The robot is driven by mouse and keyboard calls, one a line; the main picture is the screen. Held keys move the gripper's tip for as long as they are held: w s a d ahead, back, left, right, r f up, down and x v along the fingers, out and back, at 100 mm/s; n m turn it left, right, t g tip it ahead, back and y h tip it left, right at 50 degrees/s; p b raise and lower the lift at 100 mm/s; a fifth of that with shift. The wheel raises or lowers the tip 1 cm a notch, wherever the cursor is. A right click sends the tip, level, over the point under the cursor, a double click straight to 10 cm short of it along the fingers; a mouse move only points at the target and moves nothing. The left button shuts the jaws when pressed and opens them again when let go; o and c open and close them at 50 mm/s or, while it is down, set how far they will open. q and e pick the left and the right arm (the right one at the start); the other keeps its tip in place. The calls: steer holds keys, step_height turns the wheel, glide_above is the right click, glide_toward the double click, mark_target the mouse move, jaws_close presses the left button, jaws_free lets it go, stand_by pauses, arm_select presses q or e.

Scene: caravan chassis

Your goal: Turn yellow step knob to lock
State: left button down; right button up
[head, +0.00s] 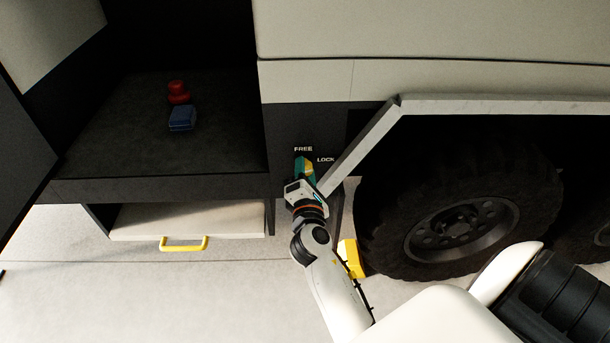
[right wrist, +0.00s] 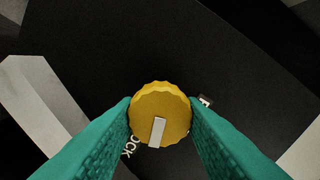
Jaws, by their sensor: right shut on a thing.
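The yellow knob (right wrist: 172,104) sits on the dark panel below the caravan body. Its white mark points down and slightly left in the right wrist view. The letters OCK (right wrist: 128,148) show at its lower left, and part of another label shows at its right. My right gripper (right wrist: 160,113) is shut on the knob, with a teal finger on each side. In the head view a little of the knob (head: 309,167) shows beside my right gripper (head: 304,168), below the FREE label (head: 303,149) and left of the LOCK label (head: 325,160). My left gripper is out of view.
A light step (head: 140,222) with a yellow handle (head: 184,244) is under the dark floor (head: 110,130), which bears a red object (head: 178,92) and a blue one (head: 182,118). A grey fender edge (head: 355,150), a wheel (head: 460,225) and a yellow block (head: 351,259) are close by on the right.

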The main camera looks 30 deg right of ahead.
steer(key=shift+f+m+b, duration=0.1)
steer(key=shift+m+b, duration=0.2)
steer(key=shift+m, duration=0.7)
steer(key=o, duration=1)
